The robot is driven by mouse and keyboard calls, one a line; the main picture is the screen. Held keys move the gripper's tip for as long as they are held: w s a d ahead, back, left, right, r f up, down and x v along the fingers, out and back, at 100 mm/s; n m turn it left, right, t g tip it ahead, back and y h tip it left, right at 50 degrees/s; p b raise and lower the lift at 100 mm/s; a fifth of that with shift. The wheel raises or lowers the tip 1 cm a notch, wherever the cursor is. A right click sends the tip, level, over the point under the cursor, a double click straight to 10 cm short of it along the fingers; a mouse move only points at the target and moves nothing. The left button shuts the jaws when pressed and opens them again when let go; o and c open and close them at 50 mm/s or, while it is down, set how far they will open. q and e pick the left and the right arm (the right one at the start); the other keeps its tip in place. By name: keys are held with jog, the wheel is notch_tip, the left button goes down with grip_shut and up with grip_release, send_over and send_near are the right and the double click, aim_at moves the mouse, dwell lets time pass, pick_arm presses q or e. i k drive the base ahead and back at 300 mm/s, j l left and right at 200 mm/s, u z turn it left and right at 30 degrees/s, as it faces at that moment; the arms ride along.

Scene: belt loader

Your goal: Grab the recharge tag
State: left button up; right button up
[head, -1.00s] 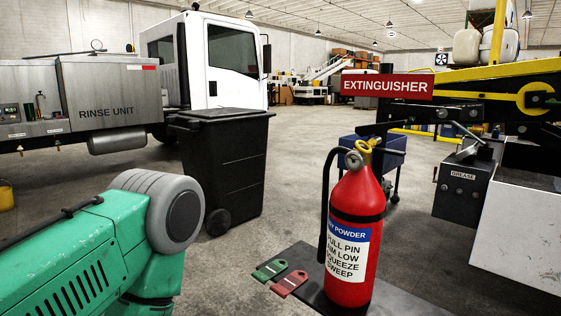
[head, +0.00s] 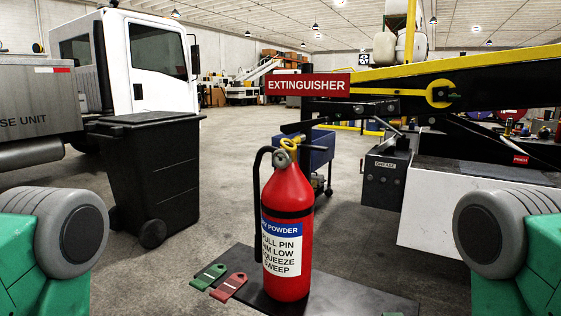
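Two flat tags lie side by side on a dark plate (head: 355,300) at the lower middle of the head view. One is a green tag (head: 208,276) and the other a red tag (head: 229,287). Each has a hole at one end, and I cannot read which is the recharge tag. A red fire extinguisher (head: 287,225) stands upright on the plate just right of the tags. Parts of my green and grey arms show at the lower left and lower right edges. Neither of my grippers is in view.
A black wheeled bin (head: 150,180) stands at left, before a white truck (head: 150,65). A red EXTINGUISHER sign (head: 308,84) hangs behind the extinguisher. A blue cart (head: 318,150), grease box (head: 385,178) and the yellow-black loader (head: 470,85) are behind and right. Floor left of the plate is clear.

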aim_at(229, 286)
jog(key=i+j, duration=0.75)
jog(key=j, duration=0.25)
